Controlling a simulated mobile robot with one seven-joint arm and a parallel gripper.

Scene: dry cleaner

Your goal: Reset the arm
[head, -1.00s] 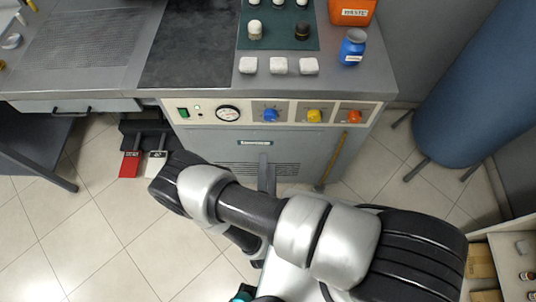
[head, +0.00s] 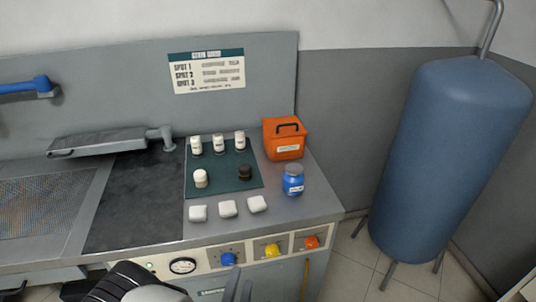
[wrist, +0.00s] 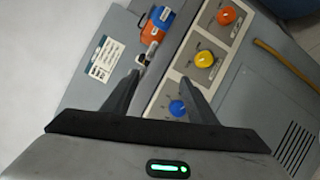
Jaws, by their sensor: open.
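My gripper (wrist: 160,77) shows in the wrist view with its two fingers spread apart and nothing between them. The fingers point toward the spotting table's front panel, with its blue knob (wrist: 177,108), yellow knob (wrist: 204,59) and orange knob (wrist: 227,15). In the head view only a part of my arm shows at the bottom edge, in front of the panel. Most of the arm is out of that view.
The grey worktop holds a green mat (head: 222,181) with several small bottles, white pads (head: 228,208), a blue jar (head: 293,180) and an orange waste bin (head: 284,139). A blue tank (head: 450,150) stands at right. Tiled floor (head: 355,262) lies between them.

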